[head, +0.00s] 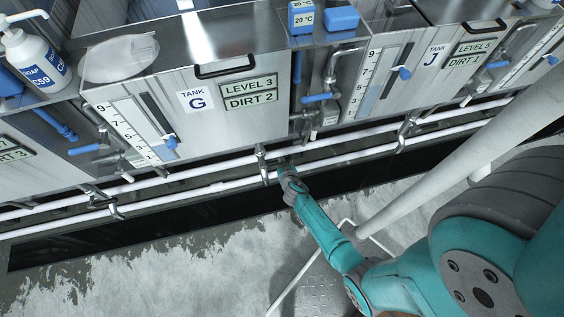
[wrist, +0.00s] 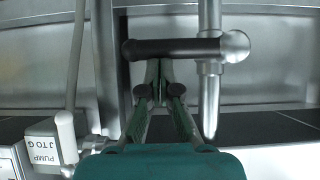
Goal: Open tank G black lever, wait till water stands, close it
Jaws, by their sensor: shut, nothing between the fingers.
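Tank G (head: 240,125) is a steel tank left of centre in the head view, with a "TANK G" label and signs reading LEVEL 3 and DIRT 2. In the head view my gripper (head: 286,168) is at the pipes below tank G's right edge.
White pipes (head: 195,193) run along the tank fronts near my gripper. A vertical spout (wrist: 211,95) stands right of my fingers, and a "PUMP J TO G" box (wrist: 42,150) is at lower left. Tank J (head: 405,70) stands to the right.

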